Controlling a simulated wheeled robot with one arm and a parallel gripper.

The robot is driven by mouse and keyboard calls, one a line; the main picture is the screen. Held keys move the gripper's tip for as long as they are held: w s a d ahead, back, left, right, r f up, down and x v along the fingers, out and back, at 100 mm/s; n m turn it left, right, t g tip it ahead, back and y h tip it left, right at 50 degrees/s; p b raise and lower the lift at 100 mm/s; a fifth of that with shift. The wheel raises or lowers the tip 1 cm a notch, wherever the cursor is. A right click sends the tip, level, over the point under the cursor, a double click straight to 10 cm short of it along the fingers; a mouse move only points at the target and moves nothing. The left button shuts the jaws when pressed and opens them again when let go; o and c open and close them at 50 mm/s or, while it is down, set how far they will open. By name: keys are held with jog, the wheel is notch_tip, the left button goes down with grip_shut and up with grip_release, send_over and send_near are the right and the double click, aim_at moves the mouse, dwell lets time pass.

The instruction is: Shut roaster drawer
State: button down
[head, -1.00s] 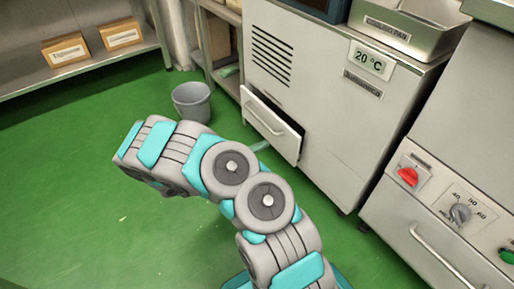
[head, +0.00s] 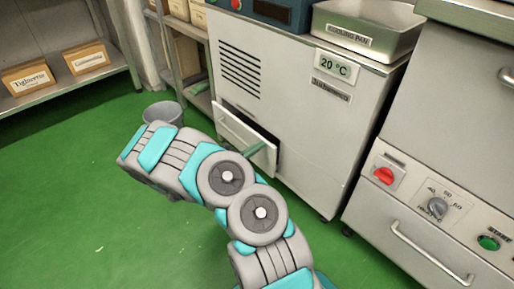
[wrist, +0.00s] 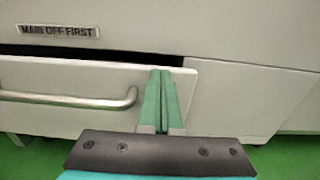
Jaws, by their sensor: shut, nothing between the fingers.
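The roaster drawer (head: 233,124) is low on the white cabinet and stands partly open, with a dark gap above its front. In the wrist view the drawer front (wrist: 60,76) has a metal bar handle (wrist: 75,99) at the left. My gripper (wrist: 162,76) is shut and empty; its green fingertips are at the drawer front near its right end, right of the handle. They look touching or nearly so; I cannot tell which. In the head view my gripper (head: 256,149) is partly hidden behind my arm.
The roaster cabinet (head: 300,110) carries a cooling pan (head: 368,28). A grey bucket (head: 163,112) stands left of the drawer, partly behind my arm. A control unit (head: 420,215) with a red switch is at the right. Green floor is free at the left.

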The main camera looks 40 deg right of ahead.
aim_at(266, 141)
jog(key=d+b, duration=0.1)
jog(key=d, duration=0.3)
jog(key=shift+d, duration=0.15)
jog(key=shift+w+d, duration=0.15)
jog(key=shift+r, duration=0.1)
jog(key=shift+a, duration=0.3)
jog(key=a+p, duration=0.1)
jog(key=a, duration=1.2)
jog(key=shift+s+a+p, duration=0.3)
jog(key=shift+a+p, duration=0.05)
jog(key=shift+a, duration=0.05)
